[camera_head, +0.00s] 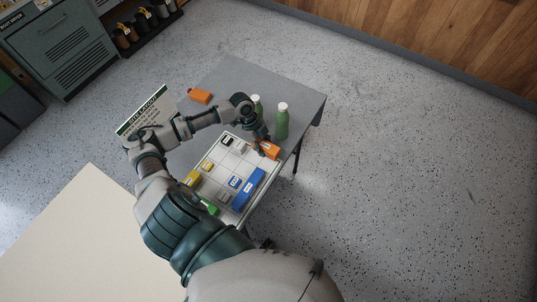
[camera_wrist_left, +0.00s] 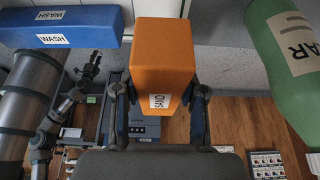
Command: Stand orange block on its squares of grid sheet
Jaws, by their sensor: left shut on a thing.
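The orange block (camera_head: 270,150) is at the right far corner of the grid sheet (camera_head: 228,161), close to the table's right edge. My left gripper (camera_head: 260,148) is at its left end. In the left wrist view the orange block (camera_wrist_left: 165,50) with a white label sits between the two fingers of my left gripper (camera_wrist_left: 157,98), which is shut on it. I cannot tell whether the block touches the sheet. The sheet carries several blocks: a long blue block (camera_head: 248,190), a small blue block (camera_head: 235,182), yellow blocks (camera_head: 192,179) and a green block (camera_head: 212,209). My right gripper is not in view.
Two green bottles, one nearer (camera_head: 281,123) and one partly hidden (camera_head: 256,104), stand just beyond the orange block. An orange object (camera_head: 200,96) lies at the far left of the grey table (camera_head: 240,76). A sign (camera_head: 148,110) stands left. The table's far part is mostly clear.

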